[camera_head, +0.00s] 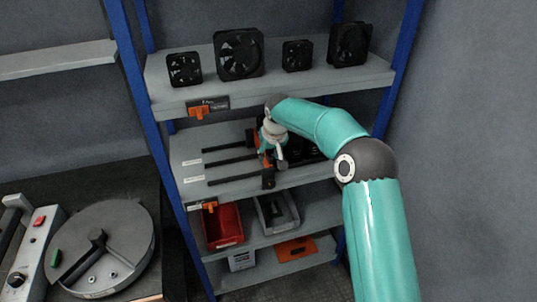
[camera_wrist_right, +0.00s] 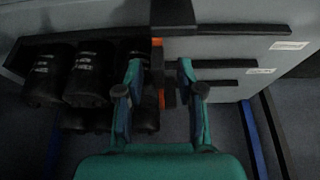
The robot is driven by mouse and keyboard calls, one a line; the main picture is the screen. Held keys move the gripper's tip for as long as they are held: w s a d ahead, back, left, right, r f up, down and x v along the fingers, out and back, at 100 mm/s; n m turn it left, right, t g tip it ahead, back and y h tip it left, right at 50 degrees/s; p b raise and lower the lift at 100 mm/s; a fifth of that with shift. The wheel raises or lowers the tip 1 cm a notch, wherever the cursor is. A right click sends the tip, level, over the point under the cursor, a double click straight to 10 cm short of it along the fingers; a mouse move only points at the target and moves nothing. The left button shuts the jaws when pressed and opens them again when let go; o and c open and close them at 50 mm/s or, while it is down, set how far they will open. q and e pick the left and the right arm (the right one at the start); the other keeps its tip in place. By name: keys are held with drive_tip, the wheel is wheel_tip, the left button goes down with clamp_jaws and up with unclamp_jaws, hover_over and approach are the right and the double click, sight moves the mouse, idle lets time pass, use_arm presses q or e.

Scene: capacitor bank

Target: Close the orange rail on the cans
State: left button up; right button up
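The orange rail (camera_wrist_right: 158,72) shows as a narrow upright orange strip with black parts in the wrist view. In the head view only small orange bits (camera_head: 266,161) show beside my gripper on the middle shelf. The black cans (camera_wrist_right: 88,75) with white print stand left of the rail in the wrist view; in the head view my arm mostly hides them. My right gripper (camera_wrist_right: 160,88) is open, one finger on each side of the rail. I cannot tell whether the fingers touch it. My left gripper is in neither view.
Black slide bars (camera_head: 231,160) run across the middle shelf (camera_head: 190,148). Several black fans (camera_head: 238,53) stand on the shelf above. A red bin (camera_head: 223,226) and a grey bin (camera_head: 277,211) are below. Blue posts (camera_head: 140,85) frame the rack.

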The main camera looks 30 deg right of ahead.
drive_tip(key=v, duration=1.2)
drive_tip(key=shift+f, duration=0.15)
drive_tip(key=s+a+f+g, duration=0.1)
drive_tip(key=f, duration=0.4)
drive_tip(key=s+a+f+g, duration=0.1)
drive_tip(key=f, duration=0.3)
drive_tip(key=s+a+f+n+g+y, duration=0.1)
drive_tip(key=s+a+f, duration=0.1)
drive_tip(key=f, duration=0.3)
drive_tip(key=shift+a+f, duration=0.1)
drive_tip(key=shift+f, duration=0.2)
drive_tip(key=s+a+f+n+g+y, duration=0.1)
drive_tip(key=s+a+f, duration=0.35)
drive_tip(key=f, duration=0.25)
drive_tip(key=s+a+f+g+y, duration=0.1)
drive_tip(key=s+a+f+g, duration=0.1)
drive_tip(key=s+a+f, duration=0.65)
drive_tip(key=s+f, duration=0.1)
drive_tip(key=s, duration=0.2)
drive_tip(key=s+a+f+t+y, duration=0.1)
drive_tip(key=s+a+f, duration=0.2)
drive_tip(key=s, duration=0.3)
drive_tip(key=s+a+f+m+t+y, duration=0.1)
drive_tip(key=s+a+f, duration=0.2)
drive_tip(key=s+f, duration=0.1)
drive_tip(key=shift+s+f, duration=0.3)
drive_tip(key=shift+s, duration=0.45)
